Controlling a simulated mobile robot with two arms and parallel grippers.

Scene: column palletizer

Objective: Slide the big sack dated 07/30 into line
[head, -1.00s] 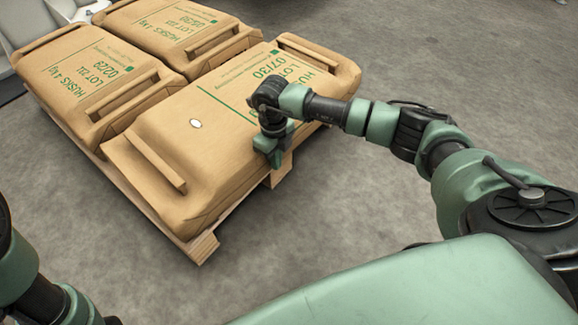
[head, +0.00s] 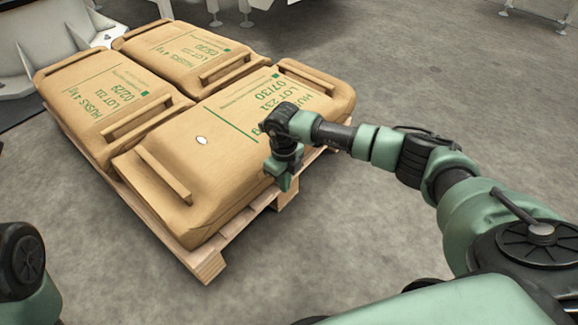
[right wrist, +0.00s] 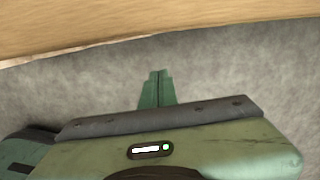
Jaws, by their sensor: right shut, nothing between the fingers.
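The big sack dated 07/30 (head: 225,125) is brown paper with green print. It lies flat along the near right side of the wooden pallet (head: 207,262), and a strip of bare deck shows beside it. My right gripper (head: 284,184) is shut and empty, pointing down beside the sack's near long side. In the right wrist view its closed fingertips (right wrist: 156,74) show over grey floor, with a gap to the brown sack edge (right wrist: 120,25). My left gripper is out of view; only part of that arm shows at lower left.
A sack dated 02/29 (head: 95,88) and another sack (head: 185,52) lie on the pallet's far side, close to the big sack. White machinery (head: 60,45) stands behind at upper left. The concrete floor (head: 450,90) to the right is clear.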

